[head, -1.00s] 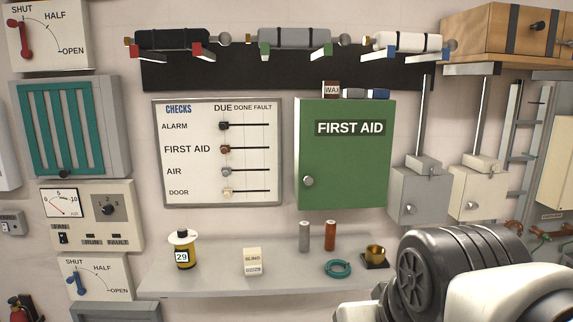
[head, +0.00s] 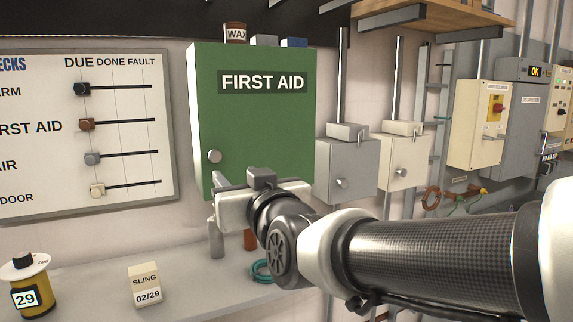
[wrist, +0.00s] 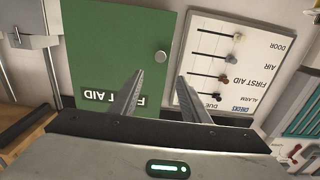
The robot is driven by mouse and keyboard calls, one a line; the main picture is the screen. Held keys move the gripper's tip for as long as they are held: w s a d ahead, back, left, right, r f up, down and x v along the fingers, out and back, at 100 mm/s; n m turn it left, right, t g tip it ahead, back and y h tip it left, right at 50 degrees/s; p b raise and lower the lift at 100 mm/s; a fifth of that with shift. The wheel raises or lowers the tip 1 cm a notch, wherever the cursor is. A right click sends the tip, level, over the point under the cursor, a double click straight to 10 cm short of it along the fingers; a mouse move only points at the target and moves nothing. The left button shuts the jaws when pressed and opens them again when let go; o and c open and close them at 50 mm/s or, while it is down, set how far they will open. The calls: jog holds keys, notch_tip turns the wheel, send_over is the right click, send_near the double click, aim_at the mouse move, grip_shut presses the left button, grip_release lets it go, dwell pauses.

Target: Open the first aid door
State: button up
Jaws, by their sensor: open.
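The green first aid cabinet (head: 255,120) hangs on the wall with its door closed. A round silver knob (head: 214,156) sits at the door's lower left. My gripper (head: 218,187) is in front of the cabinet's lower left part, a little below the knob in the head view. In the wrist view the picture is turned over; the green door (wrist: 118,50) and knob (wrist: 161,57) show beyond my open gripper (wrist: 158,84). The knob lies past the fingertips, apart from them, and nothing is between the fingers.
A checks board (head: 85,130) with sliders is on the wall left of the cabinet. A shelf below holds a yellow spool (head: 32,290), a sling box (head: 145,285) and a teal ring (head: 262,271). Grey (head: 347,172) and cream (head: 403,160) boxes hang to the right.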

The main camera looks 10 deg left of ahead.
aim_at(216, 156)
jog(key=p+x, duration=0.1)
jog(key=x, duration=1.6)
jog(key=shift+a+r, duration=0.1)
jog(key=shift+a, duration=0.05)
grip_shut()
